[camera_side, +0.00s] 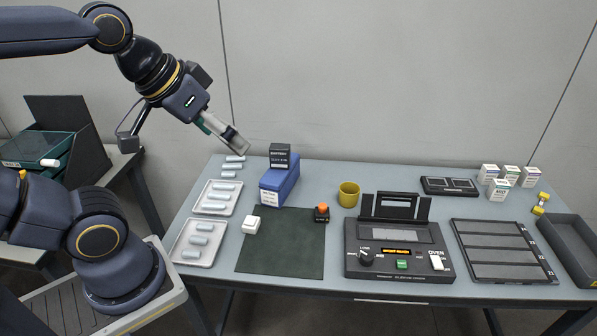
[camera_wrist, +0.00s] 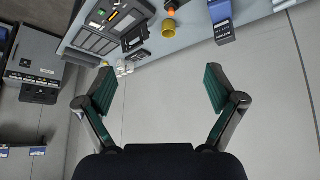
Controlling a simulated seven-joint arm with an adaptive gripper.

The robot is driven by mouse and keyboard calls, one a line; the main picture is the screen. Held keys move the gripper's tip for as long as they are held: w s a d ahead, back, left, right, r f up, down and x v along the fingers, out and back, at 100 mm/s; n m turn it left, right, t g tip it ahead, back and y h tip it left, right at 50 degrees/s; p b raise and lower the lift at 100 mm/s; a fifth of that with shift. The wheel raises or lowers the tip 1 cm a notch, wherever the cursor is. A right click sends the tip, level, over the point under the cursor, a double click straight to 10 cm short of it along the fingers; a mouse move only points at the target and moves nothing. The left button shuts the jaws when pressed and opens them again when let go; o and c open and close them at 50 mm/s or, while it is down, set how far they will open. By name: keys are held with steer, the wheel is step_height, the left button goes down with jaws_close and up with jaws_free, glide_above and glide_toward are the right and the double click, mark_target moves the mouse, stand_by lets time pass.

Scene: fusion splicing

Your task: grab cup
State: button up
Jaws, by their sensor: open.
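A yellow cup (camera_side: 348,195) stands upright on the grey table, behind the dark mat and left of the splicing machine. It also shows near the top of the wrist view (camera_wrist: 168,27). My gripper (camera_side: 236,142) is in the air above the back left of the table, well to the left of the cup and higher than it. In the wrist view my gripper (camera_wrist: 160,88) has its two green-padded fingers spread wide with nothing between them.
A blue box (camera_side: 279,186) with a black battery box on top stands between my gripper and the cup. The splicing machine (camera_side: 398,245) is right of the cup. Trays (camera_side: 201,242) hold silver cylinders.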

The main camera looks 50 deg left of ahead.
steer(key=w+r+n+t, duration=0.1)
steer(key=w+r+n, duration=0.1)
steer(key=w+r, duration=0.45)
steer(key=n+g+y, duration=0.1)
steer(key=g+y, duration=0.1)
steer(key=g, duration=0.2)
glide_above(350, 193)
steer(key=s+d, duration=0.2)
steer(key=s, duration=0.1)
steer(key=f, duration=3.8)
steer(key=shift+s+a+f, duration=0.15)
steer(key=shift+a, duration=0.05)
steer(key=shift+t, duration=0.3)
steer(key=shift+d+x, duration=0.1)
steer(key=shift+x, duration=1.45)
steer(key=shift+d+x, duration=0.15)
steer(key=shift+x, duration=1.4)
steer(key=shift+s, duration=0.15)
steer(key=shift+c, duration=0.3)
